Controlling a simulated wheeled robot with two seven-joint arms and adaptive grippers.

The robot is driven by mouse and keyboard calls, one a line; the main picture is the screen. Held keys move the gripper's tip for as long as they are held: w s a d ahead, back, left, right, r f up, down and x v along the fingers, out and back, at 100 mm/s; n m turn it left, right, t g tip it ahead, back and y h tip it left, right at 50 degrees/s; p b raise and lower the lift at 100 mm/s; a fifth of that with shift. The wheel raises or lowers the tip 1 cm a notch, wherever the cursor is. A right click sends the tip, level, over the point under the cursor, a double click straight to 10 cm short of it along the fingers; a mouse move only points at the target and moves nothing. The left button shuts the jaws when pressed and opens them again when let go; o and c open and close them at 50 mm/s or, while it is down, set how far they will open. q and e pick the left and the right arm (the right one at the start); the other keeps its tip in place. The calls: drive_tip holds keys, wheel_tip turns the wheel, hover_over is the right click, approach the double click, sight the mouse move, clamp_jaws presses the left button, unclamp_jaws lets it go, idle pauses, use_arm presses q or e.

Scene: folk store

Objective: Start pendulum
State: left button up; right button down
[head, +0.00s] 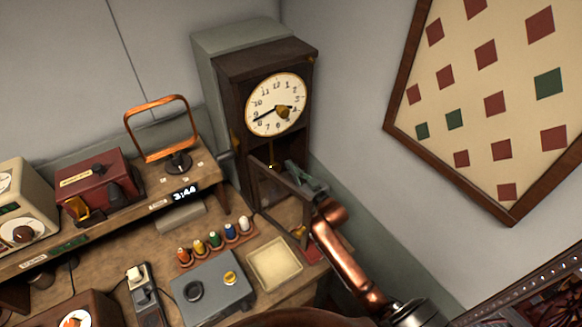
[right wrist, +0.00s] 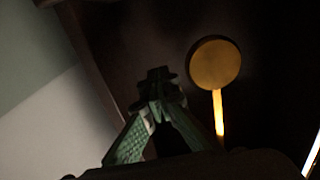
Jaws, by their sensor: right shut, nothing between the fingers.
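The dark wooden clock (head: 228,95) stands in the corner with its cream dial (head: 262,118) facing out. Its lower glazed door (head: 280,214) is swung open. The pendulum's thin brass rod (head: 272,150) shows below the dial; its lower part is hard to make out in the head view. In the right wrist view the round brass bob (right wrist: 215,63) and its lit rod are right of the fingers, with a gap in the picture. My right gripper (head: 291,167) is at the case opening, green fingers shut and empty; its closed tips (right wrist: 157,82) show in the wrist view. My left gripper is out of view.
The open door stands close to my right gripper and arm. On the bench are a tan tray (head: 274,264), a grey box (head: 212,290) and several coloured spools (head: 214,240). A framed diamond-pattern board (head: 446,158) hangs on the right wall.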

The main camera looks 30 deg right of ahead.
drive_tip(key=shift+a, duration=0.15)
drive_tip(key=shift+a, duration=0.4)
